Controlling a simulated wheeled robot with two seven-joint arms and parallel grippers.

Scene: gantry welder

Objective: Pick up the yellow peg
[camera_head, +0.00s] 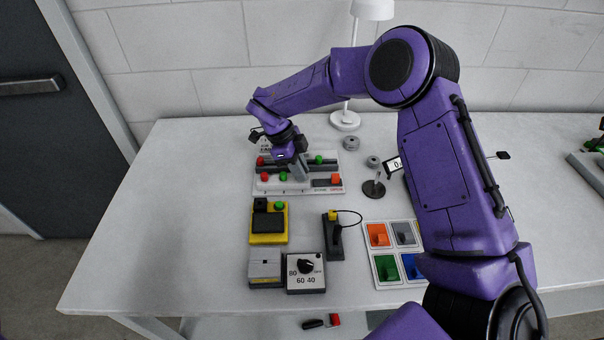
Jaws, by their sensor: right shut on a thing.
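A small yellow piece (333,215), which looks like the yellow peg, stands at the top of a dark block with a looped black cable, near the middle of the table. My right gripper (297,160) is well behind and to the left of it, low over a pale control panel (325,187) with red and green knobs. It appears shut on a grey upright piece (301,171) at the panel; the wrist partly hides the contact. My left gripper is not in view.
A yellow box (268,238), a grey box (265,268), a dial box (305,285) and a tray of coloured switches (384,268) stand toward the front. A lamp (345,120) stands behind. The table's left side (170,220) is clear.

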